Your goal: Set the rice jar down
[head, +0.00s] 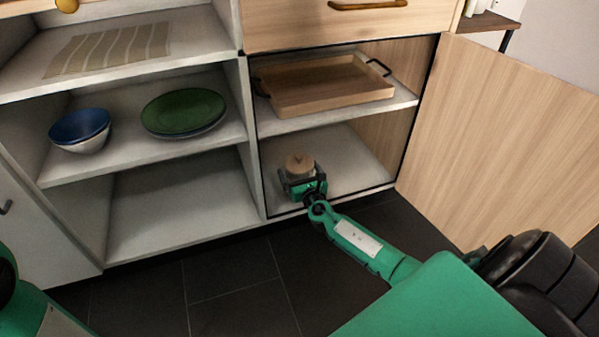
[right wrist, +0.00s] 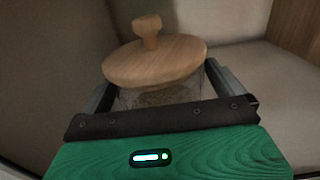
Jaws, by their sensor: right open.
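The rice jar (head: 299,162) has a round wooden lid with a knob and stands upright on the lower shelf of the open cabinet. In the right wrist view, the jar (right wrist: 155,62) shows its lid and part of a clear glass body with pale contents. My right gripper (head: 301,177) is open, with one finger on each side of the jar just below the lid. I cannot tell whether the fingers touch the glass. The jar's base is hidden behind the gripper. My left gripper is out of view.
A wooden tray (head: 325,86) lies on the shelf above the jar. The cabinet door (head: 500,140) stands open at the right. Blue and white bowls (head: 80,128) and green plates (head: 183,111) sit on the left middle shelf. The lower shelf right of the jar is clear.

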